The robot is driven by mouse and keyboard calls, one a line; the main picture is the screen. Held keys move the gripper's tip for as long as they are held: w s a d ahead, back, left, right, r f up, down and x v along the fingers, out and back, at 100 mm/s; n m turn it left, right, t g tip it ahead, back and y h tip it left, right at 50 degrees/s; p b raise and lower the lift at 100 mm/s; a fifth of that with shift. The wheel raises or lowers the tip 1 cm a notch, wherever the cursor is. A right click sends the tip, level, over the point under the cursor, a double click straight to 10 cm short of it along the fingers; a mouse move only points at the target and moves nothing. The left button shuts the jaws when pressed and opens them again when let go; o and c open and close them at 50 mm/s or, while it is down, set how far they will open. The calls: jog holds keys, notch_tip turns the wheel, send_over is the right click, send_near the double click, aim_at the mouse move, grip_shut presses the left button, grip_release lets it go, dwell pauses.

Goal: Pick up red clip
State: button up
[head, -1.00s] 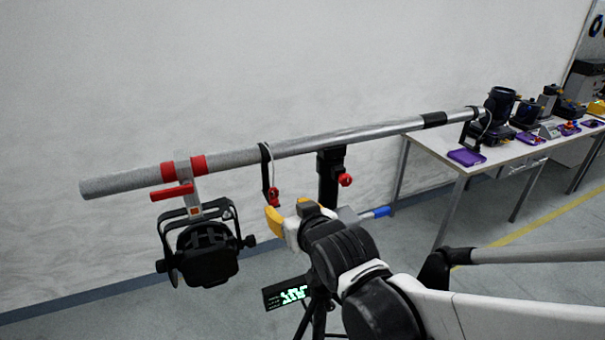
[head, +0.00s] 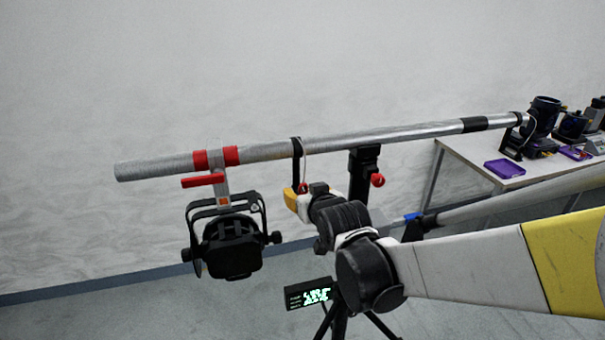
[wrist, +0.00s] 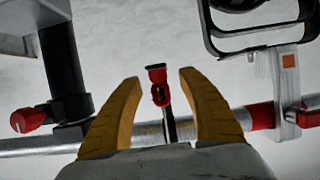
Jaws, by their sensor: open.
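The red clip (wrist: 160,93) hangs on a black strap (head: 297,160) from the silver bar. In the wrist view it shows between my two yellow fingers, apart from both. My gripper (wrist: 158,80) is open, with its fingers on either side of the clip in the picture. I cannot tell whether the clip is fully within the finger depth. In the head view my gripper (head: 290,199) is just below the strap, and only a small part of the red clip (head: 303,187) shows behind it.
The silver bar (head: 400,135) runs across on a black stand clamp with a red knob (head: 377,180). A black lamp (head: 232,245) hangs at left from a red-handled clamp (head: 203,180). A white table (head: 470,155) with a purple tray (head: 505,169) stands at right.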

aim_at(307, 184)
grip_shut()
jog(key=shift+r, duration=0.5)
jog(key=r+p, duration=0.1)
jog(key=r, duration=0.1)
jog(key=d+r+p, duration=0.1)
jog(key=r, duration=0.1)
jog(key=shift+s, duration=0.1)
jog(key=s+d+r+p, duration=0.2)
jog(key=d+r, duration=0.4)
jog(key=d, duration=0.4)
jog(key=shift+s+d, duration=0.2)
jog(key=shift+s, duration=0.05)
